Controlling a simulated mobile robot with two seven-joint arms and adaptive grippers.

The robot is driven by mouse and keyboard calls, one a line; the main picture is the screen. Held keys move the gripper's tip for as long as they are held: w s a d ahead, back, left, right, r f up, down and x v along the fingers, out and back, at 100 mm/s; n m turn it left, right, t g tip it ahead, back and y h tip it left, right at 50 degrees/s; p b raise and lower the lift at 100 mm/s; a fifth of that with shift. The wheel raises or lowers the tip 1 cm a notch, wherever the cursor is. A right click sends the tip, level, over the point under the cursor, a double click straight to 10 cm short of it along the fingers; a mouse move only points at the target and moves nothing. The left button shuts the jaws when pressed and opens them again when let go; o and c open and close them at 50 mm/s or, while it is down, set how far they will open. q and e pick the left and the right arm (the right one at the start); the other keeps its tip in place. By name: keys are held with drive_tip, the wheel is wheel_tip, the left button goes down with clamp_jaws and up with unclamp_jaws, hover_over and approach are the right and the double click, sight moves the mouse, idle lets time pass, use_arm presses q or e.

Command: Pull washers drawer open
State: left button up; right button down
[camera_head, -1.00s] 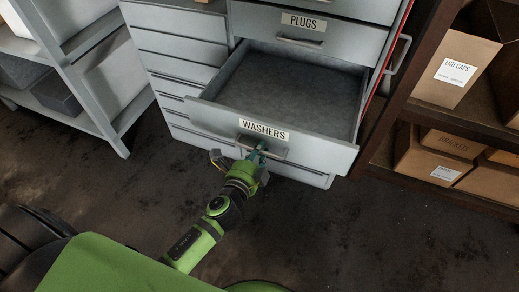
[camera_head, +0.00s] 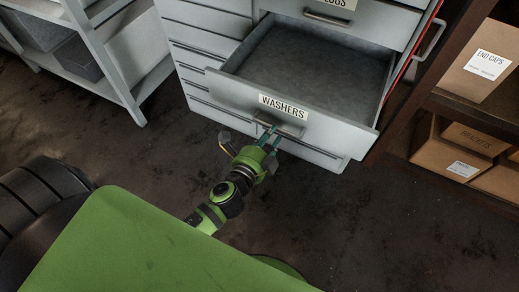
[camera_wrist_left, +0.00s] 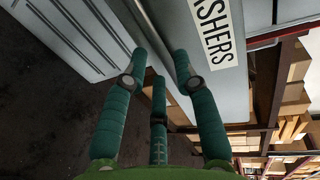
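The grey washers drawer (camera_head: 330,118), labelled WASHERS, is pulled well out of its cabinet, and its empty grey interior shows from above. Its bar handle (camera_head: 290,130) sits on the front below the label. My left gripper (camera_head: 271,132) is at the handle, its teal fingertips close to the bar. In the left wrist view the gripper (camera_wrist_left: 160,62) has its fingers spread apart, with the grey handle area between and beyond them. The label is beside the fingertips. Contact with the bar cannot be told. My right gripper is not in view.
Another drawer (camera_head: 340,25) above is closed. A brown shelf (camera_head: 450,105) with cardboard boxes (camera_head: 480,60) stands close on the right, and a grey shelf unit (camera_head: 115,75) on the left. The dark floor (camera_head: 370,220) in front is clear.

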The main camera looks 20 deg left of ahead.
use_arm(q)
drive_tip(key=s+r, duration=0.1)
drive_tip(key=s, duration=0.7)
drive_tip(key=shift+a+r, duration=0.15)
drive_tip(key=shift+r, duration=0.15)
drive_tip(key=s+a+f+n+g+p, duration=0.1)
drive_tip(key=s+f+n+g, duration=0.35)
drive_tip(key=f, duration=0.95)
drive_tip(key=s+f+n+g, duration=0.3)
drive_tip(key=s+f, duration=0.3)
drive_tip(key=f, duration=0.8)
drive_tip(key=s+a+f+n+g, duration=0.2)
drive_tip(key=s+f, duration=0.4)
drive_tip(key=s, duration=0.3)
drive_tip(key=s+a+f+n+g, duration=0.2)
drive_tip(key=s+f+n+g, duration=0.3)
drive_tip(key=s, duration=0.5)
drive_tip(key=shift+a+f+n+y+p, duration=0.3)
drive_tip(key=shift+f+n+p, duration=0.1)
drive_tip(key=shift+f+n, duration=0.45)
